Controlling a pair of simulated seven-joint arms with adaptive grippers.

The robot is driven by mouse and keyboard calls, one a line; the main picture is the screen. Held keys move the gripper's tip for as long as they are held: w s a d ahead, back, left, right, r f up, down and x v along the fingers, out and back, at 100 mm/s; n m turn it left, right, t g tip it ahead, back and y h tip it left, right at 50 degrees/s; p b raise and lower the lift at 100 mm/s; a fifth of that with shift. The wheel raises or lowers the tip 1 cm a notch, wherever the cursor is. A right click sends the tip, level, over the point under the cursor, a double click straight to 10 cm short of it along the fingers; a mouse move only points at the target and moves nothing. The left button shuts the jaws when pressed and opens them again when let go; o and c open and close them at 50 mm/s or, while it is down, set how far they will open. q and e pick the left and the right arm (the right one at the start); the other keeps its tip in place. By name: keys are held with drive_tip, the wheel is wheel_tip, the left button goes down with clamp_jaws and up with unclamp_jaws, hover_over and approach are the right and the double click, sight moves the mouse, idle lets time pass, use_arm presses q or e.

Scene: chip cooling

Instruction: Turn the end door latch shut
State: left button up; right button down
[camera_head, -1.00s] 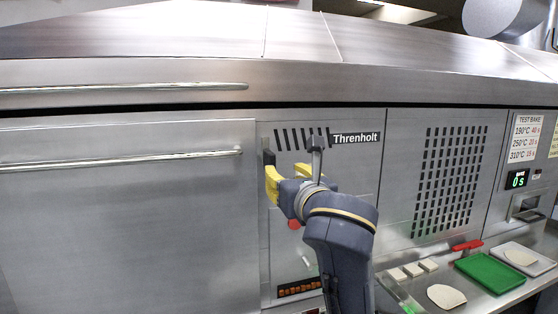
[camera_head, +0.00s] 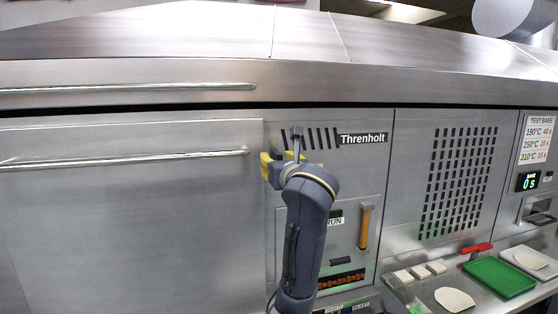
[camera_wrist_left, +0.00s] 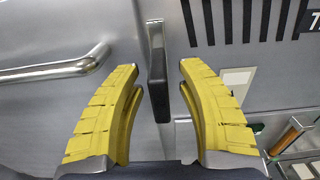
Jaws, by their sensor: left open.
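The end door latch (camera_wrist_left: 158,70) is a dark upright bar in the left wrist view, beside the seam of the door. In the head view my gripper and wrist mostly cover it. The large steel door (camera_head: 130,220) lies flat in the oven front at the left. My left gripper (camera_head: 278,160) is open, its yellow fingers at the door's right edge. In the left wrist view, the fingers (camera_wrist_left: 160,85) stand on either side of the latch, with a visible gap on both sides. My right gripper is not in view.
A horizontal door handle (camera_head: 130,158) ends just left of the gripper. Right of my arm are an orange lever (camera_head: 365,227) and a RUN label (camera_head: 335,220). A green tray (camera_head: 500,276) and pale flat pieces lie on the shelf at lower right.

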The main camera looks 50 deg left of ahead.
use_arm(q)
drive_tip(key=shift+x, duration=0.95)
clamp_jaws()
